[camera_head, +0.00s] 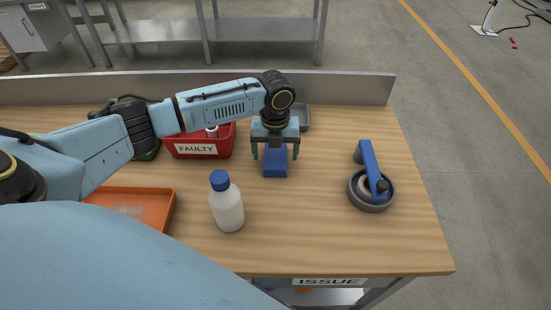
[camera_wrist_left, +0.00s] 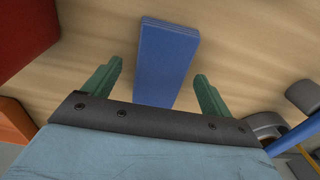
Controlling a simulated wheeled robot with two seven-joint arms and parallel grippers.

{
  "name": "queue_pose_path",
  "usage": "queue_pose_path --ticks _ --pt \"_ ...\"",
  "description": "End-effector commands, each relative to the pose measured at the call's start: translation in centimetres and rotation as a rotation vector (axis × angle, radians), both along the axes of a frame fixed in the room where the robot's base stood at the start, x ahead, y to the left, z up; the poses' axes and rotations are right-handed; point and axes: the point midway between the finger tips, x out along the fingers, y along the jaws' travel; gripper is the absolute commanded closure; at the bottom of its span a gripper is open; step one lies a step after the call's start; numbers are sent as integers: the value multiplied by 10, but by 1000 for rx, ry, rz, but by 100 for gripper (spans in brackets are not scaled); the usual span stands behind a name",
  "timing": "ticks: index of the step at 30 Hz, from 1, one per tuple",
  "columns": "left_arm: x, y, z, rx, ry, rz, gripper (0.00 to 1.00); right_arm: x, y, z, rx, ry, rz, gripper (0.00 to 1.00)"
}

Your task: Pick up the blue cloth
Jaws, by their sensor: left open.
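The blue cloth (camera_head: 275,170) is a folded rectangular strip lying on the wooden workbench. In the left wrist view the cloth (camera_wrist_left: 165,60) lies between and beyond the two green fingertips. My left gripper (camera_head: 275,156) points down over the cloth, with one finger on each side of it. The fingers (camera_wrist_left: 160,82) are open and apart from the cloth's sides. The far part of the cloth is hidden behind the gripper in the head view. My right gripper is not in view.
A red bin labelled FAULTY (camera_head: 197,150) is left of the gripper, and a grey tray (camera_head: 304,118) is behind it. A white bottle with a blue cap (camera_head: 227,205) stands in front. An orange tray (camera_head: 150,205) is left; a round grey part with a blue bar (camera_head: 369,170) is right.

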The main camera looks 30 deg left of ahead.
Motion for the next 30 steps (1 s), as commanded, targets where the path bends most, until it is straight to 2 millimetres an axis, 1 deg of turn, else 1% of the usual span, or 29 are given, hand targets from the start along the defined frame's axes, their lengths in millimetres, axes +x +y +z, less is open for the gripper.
queue_pose_path --ticks 7,8,18,26,29,30 --pt "0 0 -2 0 -1 -1 15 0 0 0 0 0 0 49" --pt "0 0 -2 0 -1 -1 18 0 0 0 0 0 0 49" --pt "0 0 -2 -1 -1 0 63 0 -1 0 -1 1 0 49" --pt "0 0 1 0 -1 0 64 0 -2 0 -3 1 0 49" --pt "1 0 11 -2 -3 0 64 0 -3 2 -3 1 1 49" --pt "1 0 18 -2 -4 0 64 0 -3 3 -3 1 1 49"
